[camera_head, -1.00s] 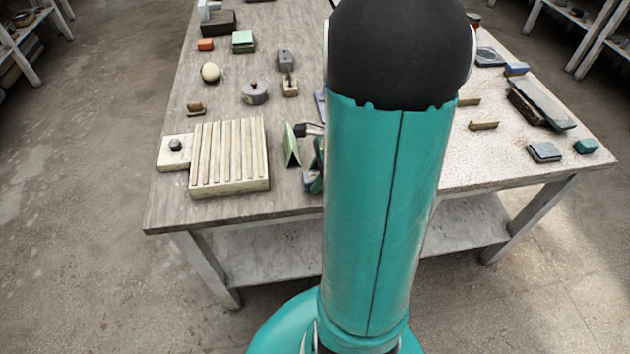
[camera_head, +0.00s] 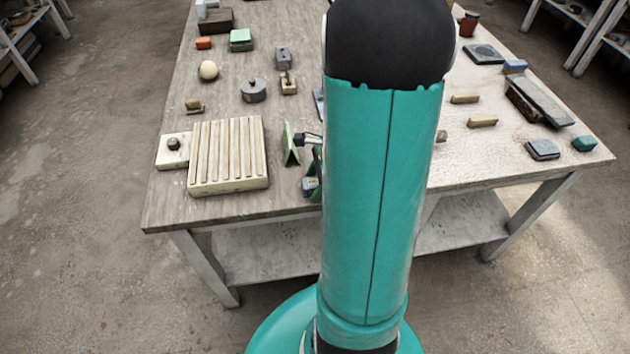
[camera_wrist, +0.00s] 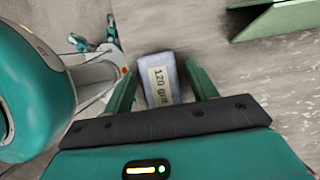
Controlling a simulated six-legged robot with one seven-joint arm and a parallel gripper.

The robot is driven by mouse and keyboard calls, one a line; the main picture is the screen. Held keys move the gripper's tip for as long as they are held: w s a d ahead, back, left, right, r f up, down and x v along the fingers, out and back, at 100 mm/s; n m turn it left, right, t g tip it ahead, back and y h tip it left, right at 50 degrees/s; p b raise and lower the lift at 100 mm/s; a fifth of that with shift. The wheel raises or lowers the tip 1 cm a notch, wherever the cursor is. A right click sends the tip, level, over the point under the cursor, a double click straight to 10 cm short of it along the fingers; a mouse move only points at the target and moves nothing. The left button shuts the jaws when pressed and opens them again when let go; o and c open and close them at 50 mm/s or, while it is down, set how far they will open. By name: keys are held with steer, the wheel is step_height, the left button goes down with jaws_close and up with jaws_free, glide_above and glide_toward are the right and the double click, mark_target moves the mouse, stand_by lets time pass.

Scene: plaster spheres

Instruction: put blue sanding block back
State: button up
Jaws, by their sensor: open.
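A pale blue block labelled "120 grit" (camera_wrist: 158,76) lies between the two green fingers of my gripper (camera_wrist: 162,80) in the wrist view. The fingers are open, one on each side of it, and I cannot tell whether either touches it. In the head view, my arm hides most of the gripper, and the small blue-grey block (camera_head: 310,186) shows near the table's front edge. Another small blue block (camera_head: 515,66) with a tan part sits at the far right of the table.
A green folded piece (camera_head: 290,146) stands just left of my gripper. A slatted cream rack (camera_head: 228,184) lies farther left. The table's front edge is close.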

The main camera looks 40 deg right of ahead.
steer(key=v, duration=1.2)
steer(key=a+r+n+t+h, duration=0.1)
steer(key=a+r+n, duration=0.3)
steer(key=a+n, duration=0.4)
steer(key=s+a+r+n+t+h, duration=0.1)
steer(key=a+r+n, duration=0.3)
steer(key=a+n, duration=0.4)
steer(key=s+a+r+n+t+h, duration=0.1)
steer(key=a+r+n, duration=0.3)
steer(key=a+n, duration=0.4)
steer(key=shift+a+r+n+h, duration=0.25)
steer(key=shift+a+n+h, duration=0.15)
steer(key=shift+a, duration=0.85)
steer(key=shift+s, duration=0.1)
steer(key=c, duration=0.5)
steer(key=shift+d, duration=0.15)
